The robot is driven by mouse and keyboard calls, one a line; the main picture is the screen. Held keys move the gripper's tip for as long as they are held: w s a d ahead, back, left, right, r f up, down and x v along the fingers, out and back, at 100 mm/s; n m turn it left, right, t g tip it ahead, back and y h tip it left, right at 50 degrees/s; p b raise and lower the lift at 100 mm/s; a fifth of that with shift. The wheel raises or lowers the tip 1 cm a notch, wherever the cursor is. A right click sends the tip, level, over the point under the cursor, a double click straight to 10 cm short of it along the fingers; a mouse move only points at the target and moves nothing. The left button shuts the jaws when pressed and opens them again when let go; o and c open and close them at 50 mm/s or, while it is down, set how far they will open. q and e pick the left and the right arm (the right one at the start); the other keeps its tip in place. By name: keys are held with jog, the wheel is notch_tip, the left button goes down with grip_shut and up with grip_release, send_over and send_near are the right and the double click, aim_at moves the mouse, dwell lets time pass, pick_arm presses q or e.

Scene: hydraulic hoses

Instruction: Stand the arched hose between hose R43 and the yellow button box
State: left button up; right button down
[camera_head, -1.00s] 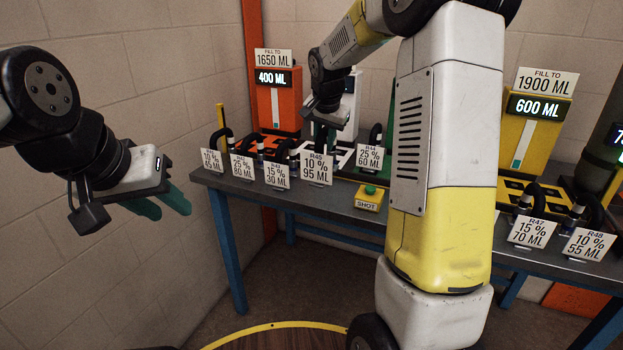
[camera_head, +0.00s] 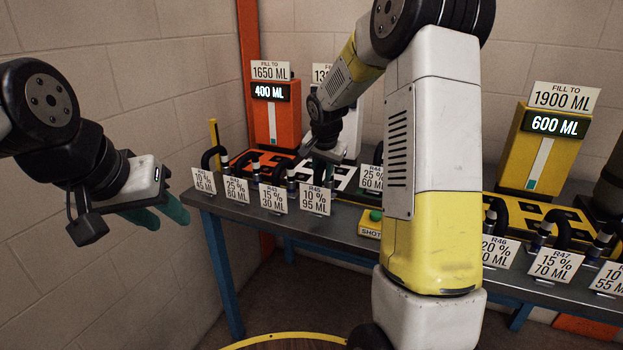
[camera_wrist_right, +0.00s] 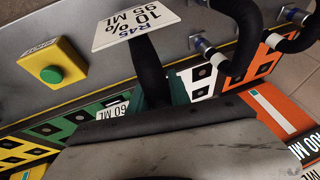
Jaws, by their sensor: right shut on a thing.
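The black arched hose with tag R45 (camera_head: 315,200) is at the table's front edge, right of hose R43's tag (camera_head: 273,199) and left of the yellow button box (camera_head: 370,228). My right gripper (camera_head: 325,160) is shut on this hose from above. In the right wrist view the hose (camera_wrist_right: 148,72) runs down to its tag, with the green-buttoned box (camera_wrist_right: 52,62) to one side and a black arched hose (camera_wrist_right: 245,35) to the other. Its foot contact with the table is unclear. My left gripper (camera_head: 162,212) is open and empty, left of the table.
More tagged hoses stand to the left on the grey table (camera_head: 335,234). R44's tag (camera_head: 372,178) is farther back. An orange dispenser (camera_head: 275,120) and a yellow dispenser (camera_head: 540,150) stand behind. Hoses R46 (camera_head: 494,251) and R47 (camera_head: 553,263) stand at right.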

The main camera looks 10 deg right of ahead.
aim_at(324, 165)
jog(key=shift+f, duration=1.4)
jog(key=shift+f, duration=0.1)
jog(key=c, duration=1.2)
grip_release()
jog(key=v, duration=1.2)
jog(key=s+a+r+n+y, duration=0.1)
jog(key=s+n, duration=0.1)
jog(key=s, duration=0.7)
jog(key=s+a+r+n+y, duration=0.1)
jog(key=s+r+n, duration=0.1)
jog(key=s, duration=0.8)
jog(key=s+a+r+n+t+y, duration=0.1)
jog(key=s+r+n, duration=0.1)
jog(key=s, duration=0.7)
jog(key=shift+s+a+n, duration=0.3)
jog(key=shift+s+n, duration=0.05)
jog(key=shift+n, duration=0.55)
